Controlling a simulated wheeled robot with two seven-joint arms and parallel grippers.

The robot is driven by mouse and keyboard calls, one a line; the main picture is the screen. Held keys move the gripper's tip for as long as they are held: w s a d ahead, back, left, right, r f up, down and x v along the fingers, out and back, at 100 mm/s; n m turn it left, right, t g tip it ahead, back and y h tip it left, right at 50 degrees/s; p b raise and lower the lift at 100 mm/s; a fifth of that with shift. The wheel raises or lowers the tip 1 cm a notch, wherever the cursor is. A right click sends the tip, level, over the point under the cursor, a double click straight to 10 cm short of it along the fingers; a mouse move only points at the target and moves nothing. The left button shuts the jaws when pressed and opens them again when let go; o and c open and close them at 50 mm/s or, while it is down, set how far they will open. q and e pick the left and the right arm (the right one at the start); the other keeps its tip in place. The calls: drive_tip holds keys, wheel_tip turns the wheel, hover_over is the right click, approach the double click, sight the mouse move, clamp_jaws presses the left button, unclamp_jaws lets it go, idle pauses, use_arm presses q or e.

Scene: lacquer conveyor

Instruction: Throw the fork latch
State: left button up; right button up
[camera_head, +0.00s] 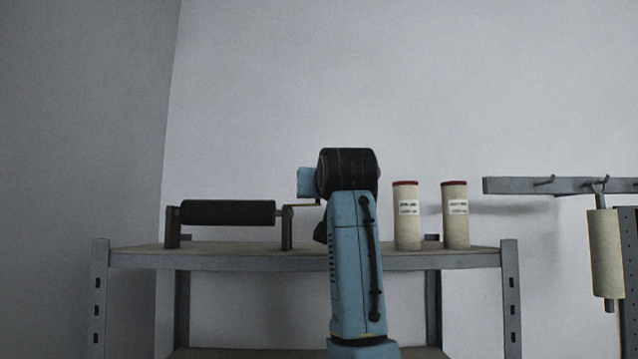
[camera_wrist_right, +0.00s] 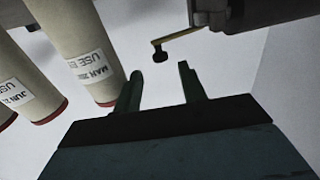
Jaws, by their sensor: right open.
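No part in view can be surely told as the fork latch. A black roller (camera_head: 228,212) lies level between two dark uprights on the shelf. A thin crank (camera_head: 302,205) leaves its right upright (camera_head: 287,228) toward my arm. The wrist view shows a brass-coloured crank arm (camera_wrist_right: 177,37) with a dark knob (camera_wrist_right: 160,55), beside a grey bracket (camera_wrist_right: 215,15). My right gripper (camera_wrist_right: 160,82) is open and empty, its fingers pointing toward the knob but apart from it in the picture. In the head view my arm hides this gripper. My left gripper is not in view.
Two cream tubes with red ends, a left one (camera_head: 406,225) and a right one (camera_head: 455,225), stand on the shelf (camera_head: 230,259) right of my arm. A cream roll (camera_head: 605,255) hangs from a hooked rail (camera_head: 515,186) at the far right.

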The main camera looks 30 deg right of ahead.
drive_tip(key=p+x, duration=0.1)
drive_tip(key=x, duration=0.4)
drive_tip(key=shift+p, duration=0.3)
drive_tip(key=shift+a, duration=0.1)
clamp_jaws()
